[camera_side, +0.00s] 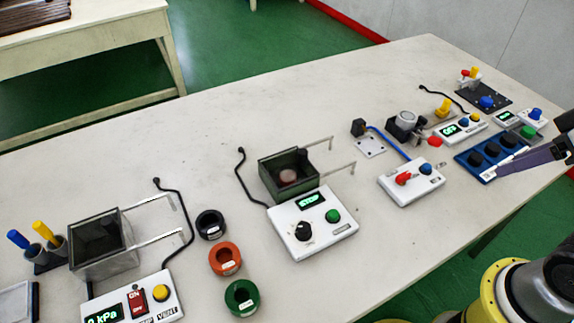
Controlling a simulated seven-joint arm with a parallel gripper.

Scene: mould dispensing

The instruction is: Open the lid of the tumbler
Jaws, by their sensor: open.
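No device has a readable tumbler label, so I cannot tell for sure which one it is. One candidate is a dark open-topped or clear-covered box (270,182) behind a white control unit (325,238) reading STOP, with a round pinkish item inside. Another is a grey round canister (407,118) in a black holder at the right. I cannot tell the lid state of either. My gripper (497,171) reaches in from the right edge, partly cut off, with long fingers over the blue tray of black knobs. It is open, and nothing shows held in it.
A grey box (105,263) with a kPa control unit (150,300) stands at the left. Black, orange and green rings (225,258) lie beside it. A white unit (412,187) with red and blue knobs is right of centre. The table's back middle is clear.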

